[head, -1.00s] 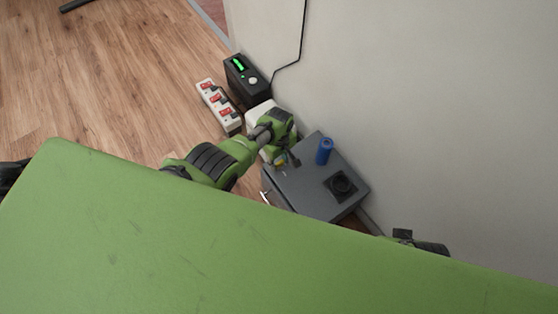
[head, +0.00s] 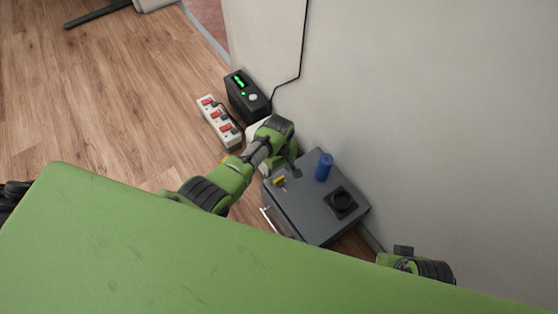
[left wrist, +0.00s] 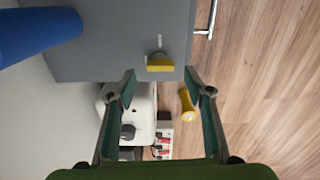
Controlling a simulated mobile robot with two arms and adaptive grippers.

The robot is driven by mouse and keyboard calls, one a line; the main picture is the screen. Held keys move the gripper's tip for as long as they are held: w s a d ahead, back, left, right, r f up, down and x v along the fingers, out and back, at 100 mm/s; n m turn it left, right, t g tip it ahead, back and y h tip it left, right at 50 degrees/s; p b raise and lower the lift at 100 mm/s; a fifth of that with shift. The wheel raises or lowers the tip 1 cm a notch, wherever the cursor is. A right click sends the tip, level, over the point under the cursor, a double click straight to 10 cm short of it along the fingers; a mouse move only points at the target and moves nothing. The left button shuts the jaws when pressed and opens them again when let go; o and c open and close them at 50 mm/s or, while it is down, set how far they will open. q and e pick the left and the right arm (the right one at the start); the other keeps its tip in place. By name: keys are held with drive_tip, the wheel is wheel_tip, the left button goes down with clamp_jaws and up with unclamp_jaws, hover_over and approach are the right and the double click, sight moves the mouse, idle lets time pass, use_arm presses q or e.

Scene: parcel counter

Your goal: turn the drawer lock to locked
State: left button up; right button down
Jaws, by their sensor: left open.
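The drawer lock is a small yellow piece (left wrist: 160,66) at the edge of the grey drawer cabinet's top (left wrist: 105,50), with a pale line beside it. In the head view the yellow lock (head: 279,181) lies near the left edge of the cabinet (head: 310,210). My left gripper (left wrist: 159,73) is open, its two fingertips on either side of the lock's near edge and nothing seen held. I cannot tell whether they touch it. In the head view the left gripper (head: 285,164) is just beyond the lock, fingers mostly hidden by the wrist. Only part of my right arm shows.
A blue cylinder (head: 324,166) and a black square item (head: 341,202) stand on the cabinet. The drawer handle (left wrist: 212,20) is on its side. A power strip (head: 219,124), a black box with green display (head: 246,97) and a white object (left wrist: 135,105) are beside it.

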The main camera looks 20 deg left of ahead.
sight(279, 179)
use_arm(q)
wheel_tip(279, 179, up, 8)
idle(0.5)
idle(0.4)
